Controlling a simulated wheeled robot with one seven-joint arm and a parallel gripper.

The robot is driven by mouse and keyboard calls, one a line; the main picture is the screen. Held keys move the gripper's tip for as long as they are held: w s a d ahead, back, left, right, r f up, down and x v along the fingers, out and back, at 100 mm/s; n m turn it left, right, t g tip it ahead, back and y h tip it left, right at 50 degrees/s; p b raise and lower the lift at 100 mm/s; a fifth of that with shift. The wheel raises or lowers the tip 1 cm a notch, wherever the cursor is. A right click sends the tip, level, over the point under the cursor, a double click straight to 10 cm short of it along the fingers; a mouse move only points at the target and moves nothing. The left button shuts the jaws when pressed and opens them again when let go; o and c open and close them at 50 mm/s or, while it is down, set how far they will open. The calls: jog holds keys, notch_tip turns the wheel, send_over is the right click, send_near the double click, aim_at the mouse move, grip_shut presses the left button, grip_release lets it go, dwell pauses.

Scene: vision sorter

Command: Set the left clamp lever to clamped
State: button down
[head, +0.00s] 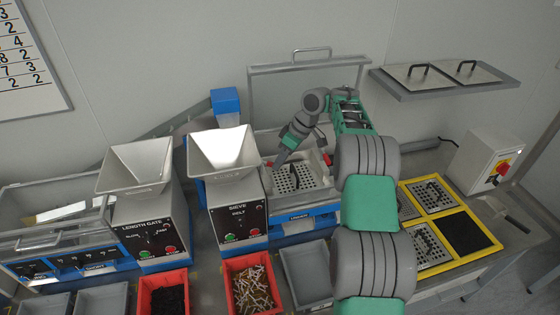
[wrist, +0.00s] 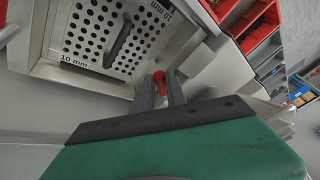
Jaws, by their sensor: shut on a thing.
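The left clamp lever (wrist: 158,75) shows as a red tip between my fingers in the wrist view. My gripper (wrist: 160,88) is shut on it, beside the frame corner of the sieve machine. In the head view my gripper (head: 279,161) is at the left side of the sieve bay, and a small red bit of the lever (head: 269,163) shows beside it. The rest of the lever is hidden, and I cannot tell its exact angle. A second red lever (head: 327,158) is on the right side of the bay.
A perforated plate marked 10 mm (wrist: 84,47) with a black handle lies in the bay. The sieve hopper (head: 222,152) stands close to the left. A raised lid frame (head: 304,67) is behind, and a shelf (head: 445,82) is on the wall at right.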

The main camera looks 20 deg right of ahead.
jog(key=c, duration=1.3)
grip_release()
jog(key=shift+c, duration=0.2)
jog(key=s+r+b, duration=0.4)
jog(key=s+r, duration=0.9)
jog(key=s, duration=0.1)
jog(key=shift+a, duration=0.4)
